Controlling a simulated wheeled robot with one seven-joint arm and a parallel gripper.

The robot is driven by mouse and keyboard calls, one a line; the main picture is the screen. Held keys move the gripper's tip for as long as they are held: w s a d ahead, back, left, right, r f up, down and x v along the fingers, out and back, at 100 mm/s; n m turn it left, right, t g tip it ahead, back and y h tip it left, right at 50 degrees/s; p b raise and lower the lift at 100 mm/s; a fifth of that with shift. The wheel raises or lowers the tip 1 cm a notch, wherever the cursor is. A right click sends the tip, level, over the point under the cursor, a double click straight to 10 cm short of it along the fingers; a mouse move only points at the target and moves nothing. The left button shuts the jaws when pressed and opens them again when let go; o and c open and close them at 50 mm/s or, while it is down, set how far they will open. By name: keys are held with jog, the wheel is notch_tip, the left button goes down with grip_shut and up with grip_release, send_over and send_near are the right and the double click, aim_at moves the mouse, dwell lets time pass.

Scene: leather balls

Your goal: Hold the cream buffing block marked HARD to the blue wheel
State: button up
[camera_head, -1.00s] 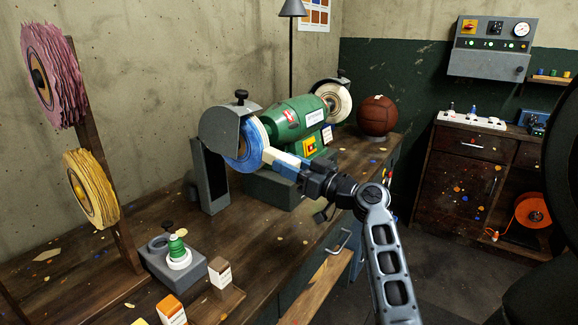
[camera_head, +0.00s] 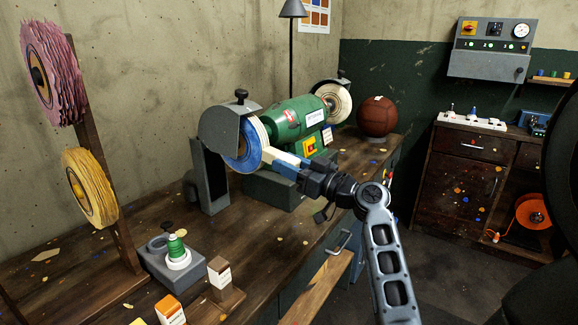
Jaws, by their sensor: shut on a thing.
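The blue wheel (camera_head: 247,150) is on the left end of the green bench grinder, partly under a grey guard. My gripper (camera_head: 290,168) is shut on a pale cream block (camera_head: 275,157) at the right of the wheel. The block's left end reaches the wheel's lower right rim and appears to touch it. The fingers cover much of the block, and I cannot read any marking on it.
The green grinder (camera_head: 297,122) has a white wheel (camera_head: 335,103) at its far end. A brown leather ball (camera_head: 377,116) stands behind it. Pink (camera_head: 50,75) and yellow (camera_head: 90,187) wheels hang left.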

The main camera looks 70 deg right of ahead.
jog(key=b+v, duration=0.3)
jog(key=v, duration=0.4)
jog(key=shift+b, duration=0.35)
dwell(0.4)
jog(key=shift+s, duration=0.1)
dwell(1.6)
